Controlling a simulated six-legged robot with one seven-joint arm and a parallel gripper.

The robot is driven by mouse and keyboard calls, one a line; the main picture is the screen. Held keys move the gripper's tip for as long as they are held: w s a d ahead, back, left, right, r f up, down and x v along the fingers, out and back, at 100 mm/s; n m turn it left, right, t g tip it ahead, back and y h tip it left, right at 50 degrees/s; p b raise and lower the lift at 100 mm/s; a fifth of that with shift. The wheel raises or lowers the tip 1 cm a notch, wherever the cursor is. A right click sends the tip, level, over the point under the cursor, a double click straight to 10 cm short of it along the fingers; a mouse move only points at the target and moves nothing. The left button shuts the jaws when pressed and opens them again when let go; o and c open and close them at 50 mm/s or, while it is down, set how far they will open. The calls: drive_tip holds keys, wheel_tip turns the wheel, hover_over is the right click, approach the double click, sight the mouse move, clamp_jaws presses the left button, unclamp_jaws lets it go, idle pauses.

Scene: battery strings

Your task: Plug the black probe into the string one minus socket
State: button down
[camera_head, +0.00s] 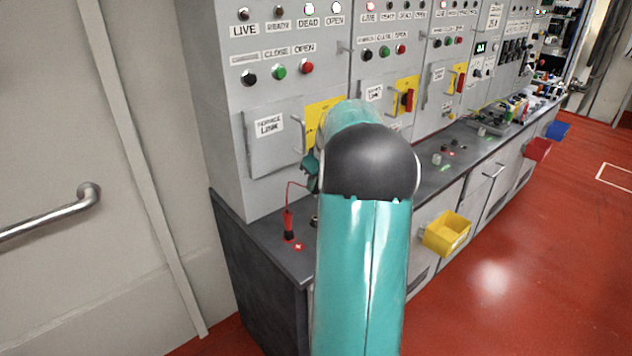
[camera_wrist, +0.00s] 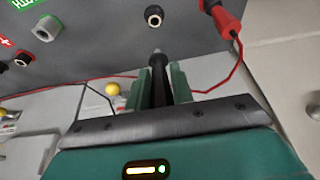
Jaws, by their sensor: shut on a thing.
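My gripper (camera_wrist: 161,72) is shut on the black probe (camera_wrist: 158,92), which sits between the green fingers with its grey tip showing beyond them. A round black socket (camera_wrist: 154,15) on the grey bench top lies just beyond the tip, nearly in line with it, with a gap between them in the picture. No minus mark is readable beside it. The red probe (camera_wrist: 228,22) stands at the upper right; it also shows in the head view (camera_head: 288,224), upright on the bench beside a red cross mark. In the head view my arm hides the black probe.
A red wire (camera_wrist: 232,75) runs from the red probe past the gripper. A grey hex fitting (camera_wrist: 47,28) sits on the bench near a green label. The cabinet front with a service link panel (camera_head: 270,135) rises behind the bench. A yellow bin (camera_head: 446,233) hangs on the front.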

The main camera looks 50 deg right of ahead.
drive_tip(key=shift+s, duration=0.1)
drive_tip(key=shift+a+f, duration=0.1)
drive_tip(key=shift+f, duration=2.85)
drive_tip(key=shift+f, duration=1.8)
drive_tip(key=c, duration=1.1)
unclamp_jaws()
drive_tip(key=v, duration=1.4)
drive_tip(key=shift+f, duration=0.1)
